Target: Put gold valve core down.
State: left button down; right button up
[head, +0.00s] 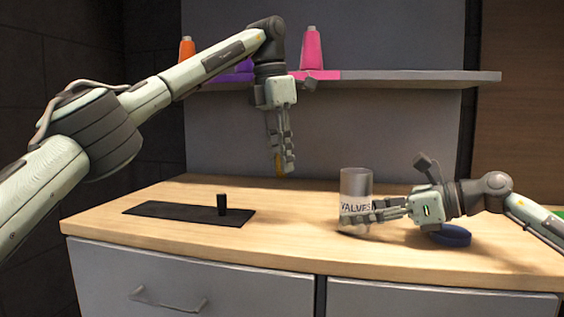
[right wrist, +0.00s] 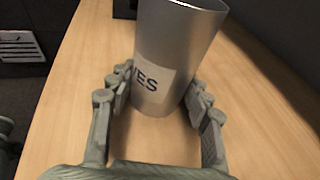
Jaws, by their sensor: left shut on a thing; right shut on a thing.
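My left gripper (head: 281,168) is shut on the small gold valve core (head: 278,163) and points down, holding it above the back of the wooden counter. The fingers hide part of the core. My right gripper (head: 375,212) is shut on a metal cup labelled VALVES (head: 356,186), which stands on the counter to the right of the core. In the right wrist view the fingers lie on either side of the cup (right wrist: 172,60). The inside of the cup cannot be seen.
A black flat plate (head: 170,212) with a short black post (head: 222,204) lies on the left of the wooden counter (head: 290,225). A blue round lid-like thing (head: 450,236) lies under my right wrist. A shelf (head: 420,78) holds orange (head: 187,50) and pink (head: 312,50) bottles. The counter's middle is clear.

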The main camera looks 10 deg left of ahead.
pick_arm(q)
jog(key=shift+a, duration=0.1)
jog(key=a+f, duration=0.2)
jog(key=f, duration=0.1)
jog(key=a+f, duration=0.1)
jog(key=f, duration=0.1)
jog(key=shift+f, duration=2.4)
jog(key=shift+f, duration=0.2)
jog(key=c, duration=1.4)
grip_release()
jog(key=shift+d, duration=0.1)
jog(key=shift+r, duration=0.15)
